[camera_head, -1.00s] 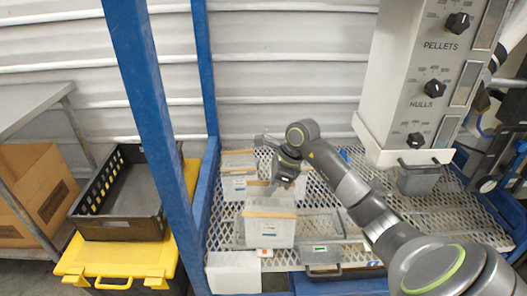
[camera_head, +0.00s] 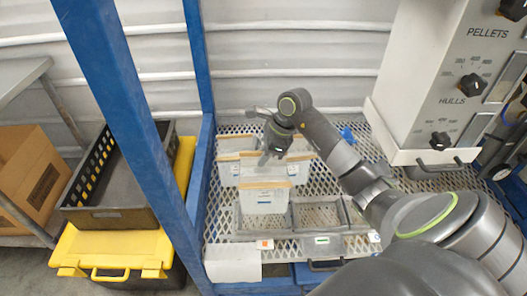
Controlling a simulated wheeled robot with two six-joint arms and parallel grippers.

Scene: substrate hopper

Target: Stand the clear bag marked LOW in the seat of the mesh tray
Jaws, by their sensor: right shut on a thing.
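My right gripper (camera_head: 268,157) reaches in from the right over the mesh deck, fingers pointing down, shut on a clear bag. The gripper hides part of that bag, and I cannot tell its outline from its neighbours. Clear bags with tan top strips stand close together: one in front (camera_head: 265,201), one behind at left (camera_head: 229,172) and one behind at right (camera_head: 298,168). Their small labels are too small to read, so I cannot tell which is marked LOW. The grey mesh tray (camera_head: 318,215) has seats. The front bag appears to stand at its left end; those to the right look empty. My left gripper is out of view.
A blue post (camera_head: 203,75) rises left of the deck. The grey dispenser (camera_head: 440,90) with knobs hangs at right. A black crate (camera_head: 112,214) rests on a yellow-lidded box (camera_head: 115,250).

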